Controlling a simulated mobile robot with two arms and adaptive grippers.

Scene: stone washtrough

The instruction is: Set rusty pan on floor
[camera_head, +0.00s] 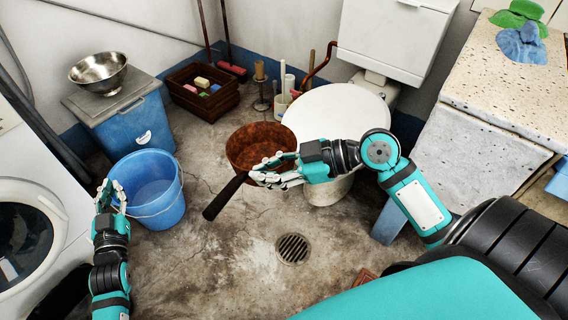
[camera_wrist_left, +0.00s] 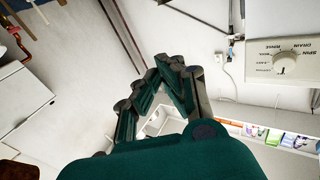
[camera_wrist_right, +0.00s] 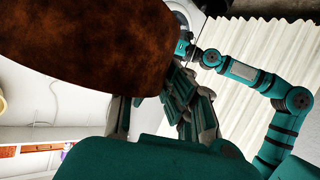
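The rusty pan (camera_head: 245,143) is a round, rust-brown pan with a long dark handle. It shows left of the toilet in the head view, bowl side up, with its handle slanting down to the left. My right gripper (camera_head: 262,175) is at the pan where the handle meets the bowl and looks shut on it; its fingers hide part of that junction. In the right wrist view the pan (camera_wrist_right: 90,40) fills the upper left, close to the fingers. The concrete floor (camera_head: 220,260) lies below. My left gripper (camera_head: 110,188) is empty by the blue bucket; its finger gap is unclear.
A blue bucket (camera_head: 150,205) stands at left, beside a washing machine (camera_head: 25,235). A brown crate (camera_head: 203,112) and a toilet (camera_head: 335,110) stand behind. A floor drain (camera_head: 292,248) is in the front middle. Bare floor surrounds the drain. A stone washtrough (camera_head: 480,140) is at right.

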